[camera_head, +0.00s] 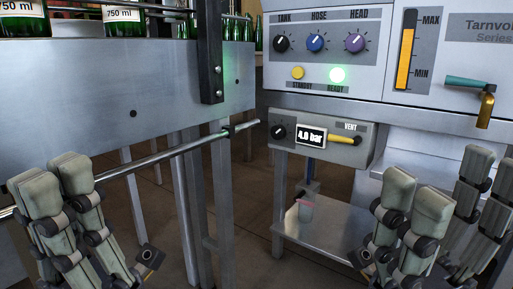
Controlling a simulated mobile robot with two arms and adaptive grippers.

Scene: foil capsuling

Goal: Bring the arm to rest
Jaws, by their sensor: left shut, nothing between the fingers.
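My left gripper (57,185) is at the lower left, in front of the grey metal panel of the bottle conveyor. Its grey padded fingers point upward, shut and empty. My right gripper (436,200) is at the lower right, in front of the machine. Its grey fingers also point upward, with some links cut off by the frame edge.
A conveyor side panel (110,95) with several green bottles (122,20) above it fills the left. A round rail (165,155) crosses below. A control panel (318,45) with knobs and a 4.0 bar gauge (311,136) stands right.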

